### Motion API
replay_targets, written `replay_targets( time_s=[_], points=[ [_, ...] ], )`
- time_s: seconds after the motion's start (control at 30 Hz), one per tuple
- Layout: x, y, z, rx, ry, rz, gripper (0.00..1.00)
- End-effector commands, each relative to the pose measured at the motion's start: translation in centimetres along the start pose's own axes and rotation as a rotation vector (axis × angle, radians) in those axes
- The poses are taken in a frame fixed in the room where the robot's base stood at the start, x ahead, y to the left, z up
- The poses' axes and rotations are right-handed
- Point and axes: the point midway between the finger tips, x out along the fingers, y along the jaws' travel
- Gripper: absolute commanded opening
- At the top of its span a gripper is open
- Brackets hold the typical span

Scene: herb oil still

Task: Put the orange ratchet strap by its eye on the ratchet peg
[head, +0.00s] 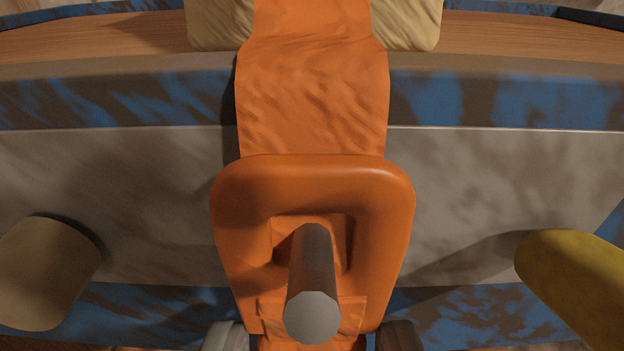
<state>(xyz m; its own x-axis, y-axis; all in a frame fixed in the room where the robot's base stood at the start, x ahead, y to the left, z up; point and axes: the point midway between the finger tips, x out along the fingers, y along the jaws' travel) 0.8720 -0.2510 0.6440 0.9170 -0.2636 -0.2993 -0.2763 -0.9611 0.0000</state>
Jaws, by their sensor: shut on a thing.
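The orange ratchet strap (312,110) runs down from the top of the view and ends in a thick orange eye (232,205). The grey ratchet peg (312,265) points towards the camera, and its far end shows inside the eye's opening. The eye appears to be around the peg; how far along it sits I cannot tell. My gripper (312,338) shows only as two grey fingertips at the bottom edge, one on each side of the strap's lower end, shut on it just below the eye. The rest of my gripper is out of view.
A beige peg (45,272) stands out at the left and a yellow peg (575,280) at the right, both apart from the eye. Behind is a grey plate (130,185) between blue bands (510,100). A pale pad (410,25) lies under the strap on wood at the top.

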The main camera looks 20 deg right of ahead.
Motion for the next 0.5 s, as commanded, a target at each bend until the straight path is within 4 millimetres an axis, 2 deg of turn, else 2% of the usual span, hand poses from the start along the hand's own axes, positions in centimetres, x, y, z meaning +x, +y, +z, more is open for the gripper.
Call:
replay_targets(
  time_s=[0.5],
  points=[
    [0.51, 0.00, 0.09, 0.000, 0.000, 0.000, 0.15]
  ],
)
